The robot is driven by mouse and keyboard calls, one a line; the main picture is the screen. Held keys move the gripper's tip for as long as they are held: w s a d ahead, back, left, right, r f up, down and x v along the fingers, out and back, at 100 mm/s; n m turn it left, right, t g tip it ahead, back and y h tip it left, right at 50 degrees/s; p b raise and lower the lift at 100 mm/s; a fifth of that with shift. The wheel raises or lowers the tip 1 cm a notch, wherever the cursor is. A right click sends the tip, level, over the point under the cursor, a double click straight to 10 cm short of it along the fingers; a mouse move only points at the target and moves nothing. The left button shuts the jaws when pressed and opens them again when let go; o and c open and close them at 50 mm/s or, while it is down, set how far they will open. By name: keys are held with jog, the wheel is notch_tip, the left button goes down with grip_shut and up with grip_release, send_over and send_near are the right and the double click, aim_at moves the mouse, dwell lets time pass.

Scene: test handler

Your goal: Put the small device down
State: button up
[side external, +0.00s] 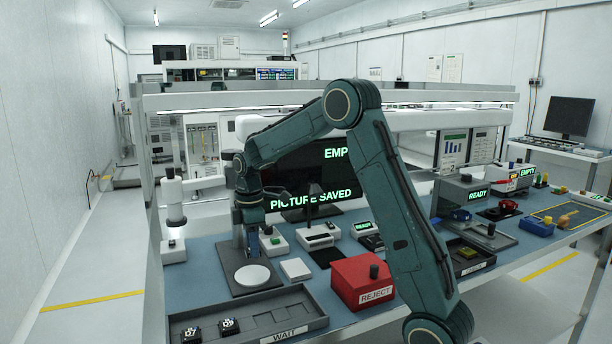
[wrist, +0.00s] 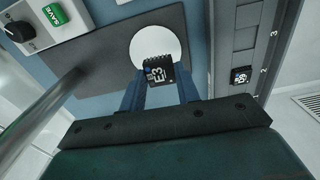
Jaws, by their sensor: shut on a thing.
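My gripper (wrist: 159,88) is shut on a small black device (wrist: 157,72) with white markings and a row of pins along its far edge. In the wrist view the device overlaps the near part of a white round plate (wrist: 158,35). The plate lies on a dark base; it also shows in the side view (side external: 252,276). In the side view my gripper (side external: 251,252) points down just behind and above this plate. The device is too small to make out there. I cannot tell the gap between device and plate.
A grey tray marked WAIT (side external: 300,322) holds two black devices (side external: 229,325) at the front; one shows in the wrist view (wrist: 241,76). A red REJECT box (side external: 362,283) stands to the right. A metal post (wrist: 45,115) and a SAVE button box (wrist: 40,28) are close by. A screen reads PICTURE SAVED (side external: 311,200).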

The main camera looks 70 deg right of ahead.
jog(key=s+a+r, duration=0.3)
jog(key=s+r, duration=0.4)
jog(key=r, duration=0.1)
notch_tip(320, 180, up, 5)
send_over(297, 311)
jog(key=shift+f, duration=10.2)
jog(key=shift+f, duration=0.1)
jog(key=o, duration=0.9)
notch_tip(297, 311, up, 12)
jog(key=shift+r, duration=0.15)
